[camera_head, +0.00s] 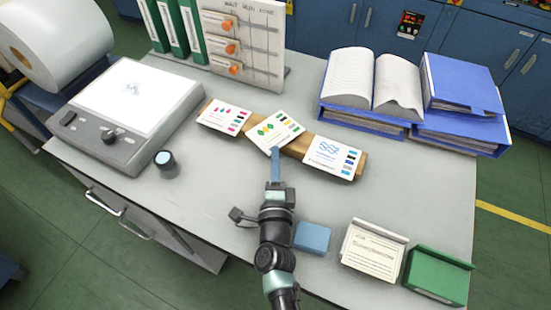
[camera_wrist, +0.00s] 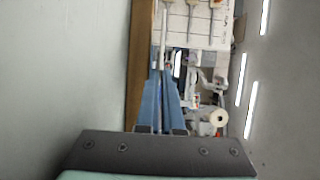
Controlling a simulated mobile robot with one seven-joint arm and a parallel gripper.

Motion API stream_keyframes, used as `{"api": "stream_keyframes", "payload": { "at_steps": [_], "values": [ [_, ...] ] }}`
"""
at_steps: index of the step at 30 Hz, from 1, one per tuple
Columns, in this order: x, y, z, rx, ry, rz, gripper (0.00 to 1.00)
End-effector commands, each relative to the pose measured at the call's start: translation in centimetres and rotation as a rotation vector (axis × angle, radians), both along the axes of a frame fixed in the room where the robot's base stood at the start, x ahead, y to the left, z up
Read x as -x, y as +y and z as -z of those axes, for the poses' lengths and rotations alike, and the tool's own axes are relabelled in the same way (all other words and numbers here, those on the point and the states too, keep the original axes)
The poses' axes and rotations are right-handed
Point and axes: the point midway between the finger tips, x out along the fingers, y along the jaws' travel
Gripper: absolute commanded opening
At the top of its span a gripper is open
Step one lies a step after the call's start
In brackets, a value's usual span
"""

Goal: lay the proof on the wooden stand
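A white proof card (camera_head: 270,130) with green diamonds is tilted in front of the middle of the wooden stand (camera_head: 298,149). My gripper (camera_head: 276,153) has its blue fingers at the card's lower edge. In the wrist view the fingers (camera_wrist: 165,78) come together on the card, seen edge-on as a thin white strip (camera_wrist: 163,30). The stand's brown side (camera_wrist: 139,60) runs just left of the fingers there. A card with pink and blue drops (camera_head: 224,116) rests at the stand's left end, and one with blue waves (camera_head: 334,156) at its right end. Whether the held card touches the stand is unclear.
A light box (camera_head: 130,105) and a dark cylinder (camera_head: 166,164) are at left. An open book (camera_head: 372,82) on blue binders is at right. A blue block (camera_head: 312,237), a card holder (camera_head: 372,252) and a green box (camera_head: 437,276) stand at the front.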

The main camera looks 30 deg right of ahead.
Motion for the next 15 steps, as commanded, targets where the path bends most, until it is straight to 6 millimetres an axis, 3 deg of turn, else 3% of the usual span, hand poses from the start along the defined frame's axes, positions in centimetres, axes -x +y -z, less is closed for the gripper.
{"api": "stream_keyframes", "payload": {
  "at_steps": [15],
  "values": [
    [0.0, 0.0, 1.3, -0.001, 0.003, 0.0, 0.0]
  ]
}}
